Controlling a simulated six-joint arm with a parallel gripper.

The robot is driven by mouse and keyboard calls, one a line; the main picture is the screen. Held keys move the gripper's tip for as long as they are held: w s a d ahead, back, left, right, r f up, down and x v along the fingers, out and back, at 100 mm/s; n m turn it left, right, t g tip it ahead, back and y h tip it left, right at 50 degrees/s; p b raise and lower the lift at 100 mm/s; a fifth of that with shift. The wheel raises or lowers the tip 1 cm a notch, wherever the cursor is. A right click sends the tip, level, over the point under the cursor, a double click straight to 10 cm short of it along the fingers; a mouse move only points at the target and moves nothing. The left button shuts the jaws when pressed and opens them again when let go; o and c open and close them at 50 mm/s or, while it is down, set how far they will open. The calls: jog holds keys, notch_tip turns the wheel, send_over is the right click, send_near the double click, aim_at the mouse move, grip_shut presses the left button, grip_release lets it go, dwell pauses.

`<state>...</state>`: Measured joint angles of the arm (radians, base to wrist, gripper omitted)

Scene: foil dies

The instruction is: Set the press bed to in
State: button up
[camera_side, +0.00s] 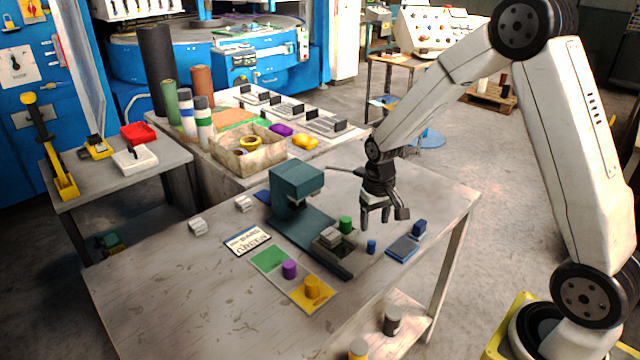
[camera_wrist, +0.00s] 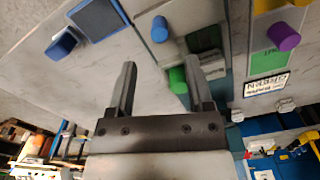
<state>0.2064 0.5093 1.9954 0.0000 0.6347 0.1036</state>
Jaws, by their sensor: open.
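The teal press (camera_side: 297,185) stands on the worktable with its base rail (camera_side: 335,264) running toward the near right. The press bed (camera_side: 331,237), a small grey block, sits on this rail in front of the press head, not under it. A green cylinder (camera_side: 345,224) stands close by the bed; whether it is joined to the bed I cannot tell. My gripper (camera_side: 377,222) is open and empty, pointing down above the table just right of the green cylinder. In the wrist view my gripper (camera_wrist: 160,68) shows its fingers apart, the green cylinder (camera_wrist: 178,80) near the right finger.
A green and yellow mat (camera_side: 268,259) bears a purple cylinder (camera_side: 289,269) and a yellow one (camera_side: 312,287). A lettered card (camera_side: 248,241) lies left. The table's front left is clear.

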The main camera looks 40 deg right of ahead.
aim_at(372, 242)
jog(key=shift+w+d+f, duration=0.1)
jog(key=shift+f, duration=0.1)
jog(key=shift+f, duration=3.75)
grip_shut()
